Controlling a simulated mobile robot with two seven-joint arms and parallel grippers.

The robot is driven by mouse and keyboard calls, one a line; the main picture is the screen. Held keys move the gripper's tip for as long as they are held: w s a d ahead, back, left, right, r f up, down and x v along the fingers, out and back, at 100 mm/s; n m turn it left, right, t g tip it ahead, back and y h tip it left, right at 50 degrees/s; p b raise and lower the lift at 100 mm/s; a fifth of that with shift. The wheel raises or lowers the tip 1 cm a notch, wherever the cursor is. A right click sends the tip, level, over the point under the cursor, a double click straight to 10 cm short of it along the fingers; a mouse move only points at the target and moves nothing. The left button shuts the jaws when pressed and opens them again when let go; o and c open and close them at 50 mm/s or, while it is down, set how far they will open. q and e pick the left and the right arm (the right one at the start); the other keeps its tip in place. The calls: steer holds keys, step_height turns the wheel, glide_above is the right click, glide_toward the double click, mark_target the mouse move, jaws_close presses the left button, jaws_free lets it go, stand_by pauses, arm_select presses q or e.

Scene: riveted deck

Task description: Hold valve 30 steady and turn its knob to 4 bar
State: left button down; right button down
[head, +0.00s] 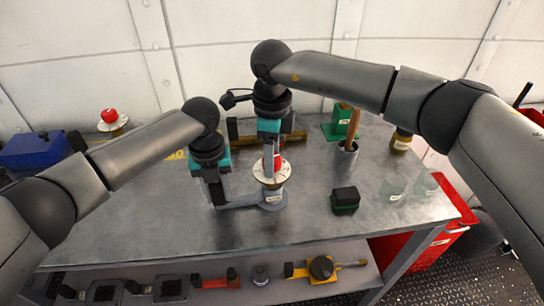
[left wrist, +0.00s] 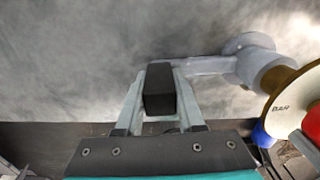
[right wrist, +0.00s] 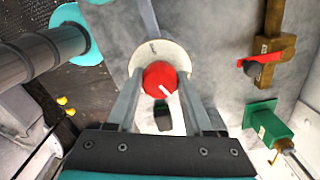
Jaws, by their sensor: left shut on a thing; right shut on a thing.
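The valve (head: 272,196) stands on the grey bench, with a pale round dial (head: 262,172) and a grey side arm. Its red knob (head: 273,162) shows in the right wrist view (right wrist: 159,79) with a white pointer mark toward the lower right; the dial figures are unreadable. My right gripper (head: 269,150) comes from above and is shut on the knob. My left gripper (head: 218,200) is shut on the black handle (left wrist: 160,90) at the end of the side arm. The valve's number cannot be read.
Another red-knobbed valve (head: 109,117) and a blue box (head: 36,150) stand at the back left. A dark green block (head: 345,200) and clear glasses (head: 396,187) are to the right. A wooden-handled tool stands in a cup (head: 346,158). The front of the bench is clear.

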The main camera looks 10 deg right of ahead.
steer(key=shift+r, duration=0.1)
steer(key=shift+c, duration=1.4)
jaws_free()
step_height(320, 180, up, 12)
